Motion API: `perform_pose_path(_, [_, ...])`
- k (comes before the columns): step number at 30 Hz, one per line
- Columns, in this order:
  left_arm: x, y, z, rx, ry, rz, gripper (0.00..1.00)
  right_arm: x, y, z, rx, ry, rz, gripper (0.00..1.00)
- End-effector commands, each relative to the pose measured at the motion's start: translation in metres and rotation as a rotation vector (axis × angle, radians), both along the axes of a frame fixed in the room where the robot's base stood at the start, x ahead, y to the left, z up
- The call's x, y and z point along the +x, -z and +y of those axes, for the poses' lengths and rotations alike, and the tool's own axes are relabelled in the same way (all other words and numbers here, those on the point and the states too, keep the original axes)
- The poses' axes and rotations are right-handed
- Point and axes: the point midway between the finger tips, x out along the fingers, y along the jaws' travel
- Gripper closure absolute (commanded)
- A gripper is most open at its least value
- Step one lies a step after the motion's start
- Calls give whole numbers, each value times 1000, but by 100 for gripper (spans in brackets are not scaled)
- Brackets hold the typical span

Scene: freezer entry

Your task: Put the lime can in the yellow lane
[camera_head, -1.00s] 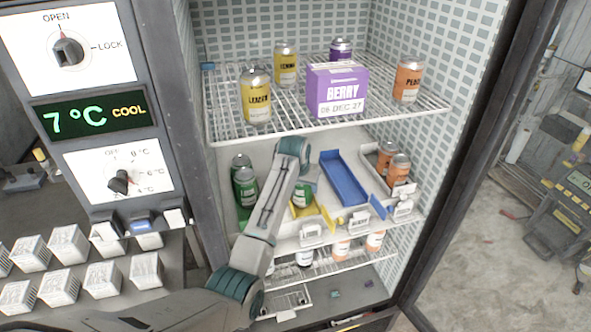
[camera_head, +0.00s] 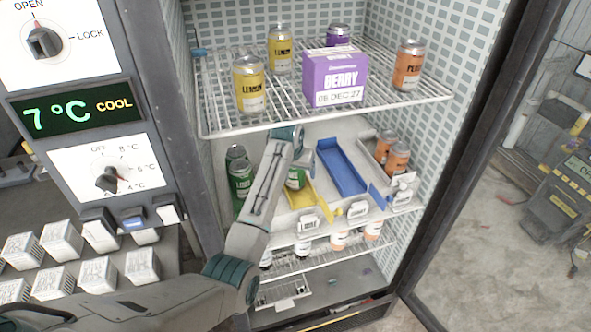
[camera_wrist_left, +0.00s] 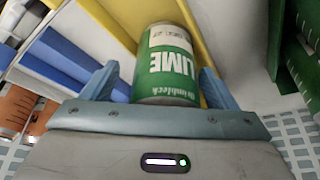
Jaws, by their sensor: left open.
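The lime can (camera_wrist_left: 168,65) is green with a white band and stands in the yellow lane (camera_wrist_left: 120,12) in the left wrist view. In the head view the can (camera_head: 296,178) shows partly behind my left arm, with the yellow lane (camera_head: 308,203) beside and in front of it. My left gripper (camera_wrist_left: 160,84) is open, with one blue-grey finger on each side of the can; whether they touch it cannot be told. The gripper is mostly hidden behind my arm in the head view. My right gripper is not in view.
More green cans (camera_head: 240,178) stand left of the yellow lane. The blue lane (camera_head: 342,168) is empty; orange cans (camera_head: 397,158) stand to its right. Above, a wire shelf (camera_head: 290,118) holds lemon cans, a purple berry box (camera_head: 335,76) and a peach can.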

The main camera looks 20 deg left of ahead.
Motion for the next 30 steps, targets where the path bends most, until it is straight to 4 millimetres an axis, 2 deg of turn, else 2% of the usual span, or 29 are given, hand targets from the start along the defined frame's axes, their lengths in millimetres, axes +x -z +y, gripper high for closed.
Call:
perform_pose_path(3, [-1,-2,0,0,0,-2,19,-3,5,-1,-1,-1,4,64])
perform_pose_path(7, [-4,-8,0,0,0,-6,19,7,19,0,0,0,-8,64])
perform_pose_path(12, [-33,-8,1,0,0,-4,19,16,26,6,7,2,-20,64])
perform_pose_path(21, [-89,-8,3,0,0,-3,19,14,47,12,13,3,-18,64])
perform_pose_path(27, [-115,-10,4,0,0,-3,19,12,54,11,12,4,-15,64])
perform_pose_path(30, [-121,-11,4,0,0,-2,19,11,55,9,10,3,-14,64])
